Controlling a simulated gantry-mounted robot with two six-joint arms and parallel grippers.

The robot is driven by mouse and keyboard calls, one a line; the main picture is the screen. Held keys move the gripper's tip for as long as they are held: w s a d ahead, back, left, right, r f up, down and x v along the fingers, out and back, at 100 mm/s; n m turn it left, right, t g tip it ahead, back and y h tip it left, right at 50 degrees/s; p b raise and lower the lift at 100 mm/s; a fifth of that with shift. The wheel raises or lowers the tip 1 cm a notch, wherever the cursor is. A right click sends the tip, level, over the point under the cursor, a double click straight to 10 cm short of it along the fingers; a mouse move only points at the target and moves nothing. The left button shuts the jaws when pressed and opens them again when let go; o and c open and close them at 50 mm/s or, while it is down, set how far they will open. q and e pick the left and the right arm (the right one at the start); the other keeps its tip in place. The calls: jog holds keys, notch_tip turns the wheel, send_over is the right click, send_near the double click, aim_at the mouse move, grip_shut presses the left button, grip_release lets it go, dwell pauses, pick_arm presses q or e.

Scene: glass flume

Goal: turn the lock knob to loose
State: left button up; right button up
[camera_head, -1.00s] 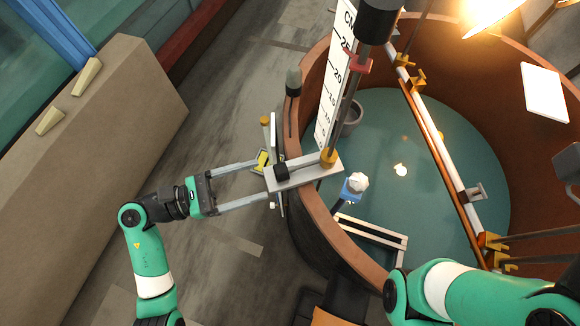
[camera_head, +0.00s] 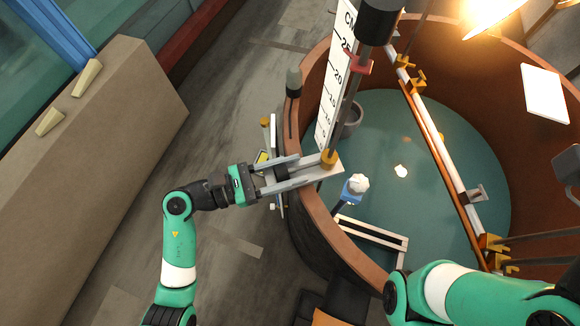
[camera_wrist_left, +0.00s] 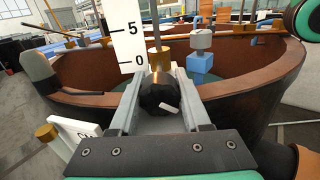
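The lock knob (camera_wrist_left: 158,93) is black with a white mark on its face, at lower right in the left wrist view. It also shows dark in the camera_head view (camera_head: 281,172), on the pale bracket (camera_head: 326,170) at the flume's rim. My left gripper (camera_head: 302,169) reaches in from the left with a finger on each side of the knob. In the left wrist view, the fingers (camera_wrist_left: 160,72) lie close against both sides of the knob, with no clear gap. My right arm enters at lower right; its gripper is out of frame.
The brown round tank (camera_head: 322,215) holds water. A scale board (camera_head: 335,85) and a vertical rod (camera_head: 343,125) rise by the bracket. A blue block with a white knob (camera_head: 354,187) is to the right. Open floor lies left of the tank.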

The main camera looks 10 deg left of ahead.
pick_arm(q)
grip_shut()
jog(key=shift+r+n+p, duration=0.2)
jog(key=shift+n+p, duration=0.3)
jog(key=shift+p, duration=0.25)
jog(key=shift+f, duration=0.2)
jog(key=o, duration=0.7)
grip_release()
jog(key=shift+o, duration=0.2)
jog(key=v, duration=1.1)
jog(key=shift+s+a, duration=0.25)
jog(key=shift+c, duration=0.3)
